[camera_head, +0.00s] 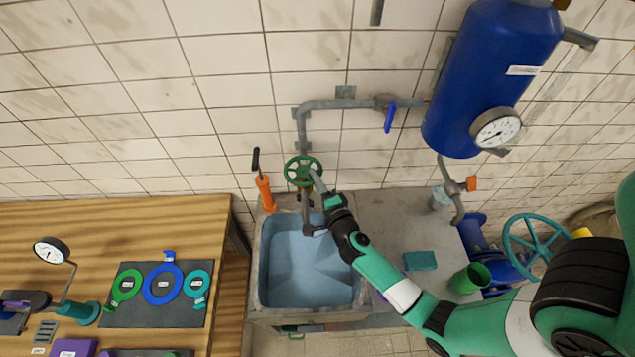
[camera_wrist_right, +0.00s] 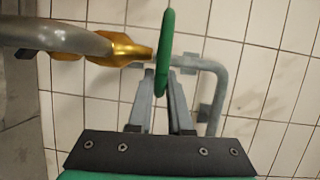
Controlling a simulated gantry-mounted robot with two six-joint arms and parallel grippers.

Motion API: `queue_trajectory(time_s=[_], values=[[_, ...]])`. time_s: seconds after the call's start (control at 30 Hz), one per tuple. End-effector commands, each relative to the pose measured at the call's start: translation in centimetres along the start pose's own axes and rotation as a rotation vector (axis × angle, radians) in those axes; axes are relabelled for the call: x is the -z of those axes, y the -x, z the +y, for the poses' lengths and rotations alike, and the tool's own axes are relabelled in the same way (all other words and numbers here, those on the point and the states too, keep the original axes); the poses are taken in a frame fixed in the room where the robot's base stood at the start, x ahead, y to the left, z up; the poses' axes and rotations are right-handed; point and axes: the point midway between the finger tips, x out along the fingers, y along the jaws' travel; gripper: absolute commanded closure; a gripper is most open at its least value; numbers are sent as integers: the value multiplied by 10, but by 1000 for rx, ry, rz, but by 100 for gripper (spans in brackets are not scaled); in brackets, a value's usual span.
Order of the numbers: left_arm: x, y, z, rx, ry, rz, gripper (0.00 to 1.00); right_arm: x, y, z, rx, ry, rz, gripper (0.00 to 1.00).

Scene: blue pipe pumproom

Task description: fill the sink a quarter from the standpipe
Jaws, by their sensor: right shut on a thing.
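The standpipe's green handwheel (camera_head: 288,172) sits on the vertical pipe above the sink (camera_head: 257,272). It also shows edge-on in the right wrist view (camera_wrist_right: 166,40). My right gripper (camera_head: 315,175) reaches in from the right and is shut on the handwheel rim; both fingers (camera_wrist_right: 161,78) flank the rim in the wrist view. The grey spout (camera_head: 307,222) points into the sink just below. In the wrist view a brass valve body (camera_wrist_right: 118,48) joins a grey curved pipe (camera_wrist_right: 50,37). The basin looks blue inside; I cannot tell the water level. My left gripper is out of view.
An orange tool with a black handle (camera_head: 264,190) stands left of the standpipe. A blue lever (camera_head: 390,117) is on the wall pipe, beside a blue tank (camera_head: 490,75). A teal cloth-like block (camera_head: 420,261) and a green cup (camera_head: 468,279) are right of the sink. A wooden bench (camera_head: 150,222) is left.

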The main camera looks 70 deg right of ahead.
Motion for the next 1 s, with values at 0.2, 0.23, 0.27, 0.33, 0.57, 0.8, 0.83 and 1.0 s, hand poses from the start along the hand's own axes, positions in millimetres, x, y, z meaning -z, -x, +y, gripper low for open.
queue_trajectory(time_s=[0.2,0.23,0.27,0.33,0.57,0.8,0.83,1.0], values=[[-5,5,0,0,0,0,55,-10,3,5,-8,-13,150,100],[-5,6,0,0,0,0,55,-10,3,5,-9,-15,171,100],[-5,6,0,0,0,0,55,-11,3,5,-8,-16,192,100],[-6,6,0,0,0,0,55,-13,4,5,-9,-20,239,100],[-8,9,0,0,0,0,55,-17,4,4,-11,-29,351,100],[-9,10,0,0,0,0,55,-18,6,4,-10,-31,397,100],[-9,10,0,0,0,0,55,-18,6,3,-10,-31,398,100],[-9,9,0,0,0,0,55,-18,6,3,-9,-32,399,100]])
